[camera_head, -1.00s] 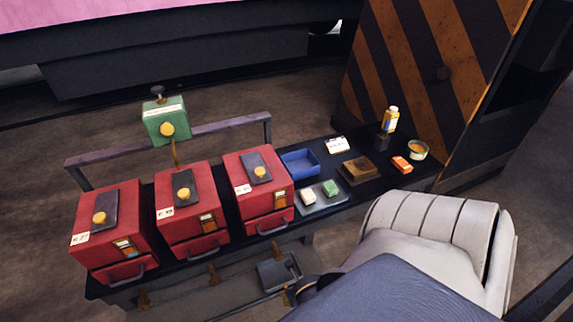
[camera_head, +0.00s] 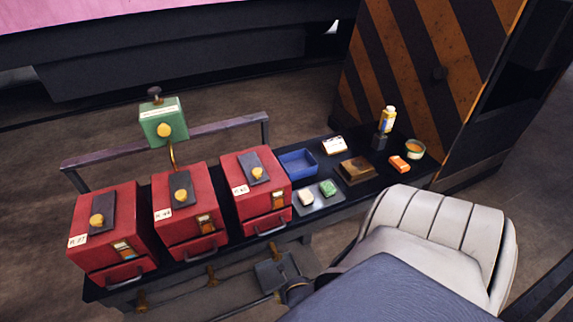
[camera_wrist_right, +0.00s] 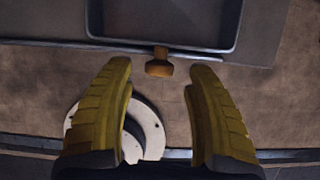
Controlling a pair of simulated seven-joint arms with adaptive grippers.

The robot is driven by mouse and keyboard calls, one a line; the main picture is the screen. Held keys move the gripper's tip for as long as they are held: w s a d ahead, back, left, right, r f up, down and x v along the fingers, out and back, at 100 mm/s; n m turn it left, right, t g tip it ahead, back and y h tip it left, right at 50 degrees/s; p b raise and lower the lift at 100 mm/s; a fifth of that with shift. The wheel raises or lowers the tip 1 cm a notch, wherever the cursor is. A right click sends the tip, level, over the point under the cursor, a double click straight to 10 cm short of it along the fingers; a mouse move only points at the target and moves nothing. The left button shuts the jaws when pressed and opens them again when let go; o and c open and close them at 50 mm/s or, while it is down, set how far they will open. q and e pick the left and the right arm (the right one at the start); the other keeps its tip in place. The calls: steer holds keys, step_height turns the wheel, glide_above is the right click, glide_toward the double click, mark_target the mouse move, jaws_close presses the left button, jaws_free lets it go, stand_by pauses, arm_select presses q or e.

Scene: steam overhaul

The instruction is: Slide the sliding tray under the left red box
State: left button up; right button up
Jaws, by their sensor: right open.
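The left red box (camera_head: 110,225) stands at the left end of the dark bench, with a dark plate and yellow knob on top. The grey sliding tray (camera_head: 273,278) is low at the bench's front, below and slightly right of the right-hand red box. In the right wrist view, the tray (camera_wrist_right: 170,42) is at the top, with a brass knob (camera_wrist_right: 159,68) on its near edge. My right gripper (camera_wrist_right: 161,105) is open and empty; the knob lies just beyond its fingertips, between their lines. In the head view its fingers are hidden. My left gripper is out of view.
Two more red boxes (camera_head: 188,215) (camera_head: 257,190) stand along the bench. A rail (camera_head: 180,283) with brass fittings runs along the low front, left of the tray. A blue bin (camera_head: 298,163) and small items sit at the bench's right. A striped cabinet (camera_head: 430,75) stands behind.

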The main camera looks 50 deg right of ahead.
steer(key=shift+x, duration=1.6)
steer(key=shift+o, duration=0.3)
jaws_close()
steer(key=shift+w+r, duration=0.1)
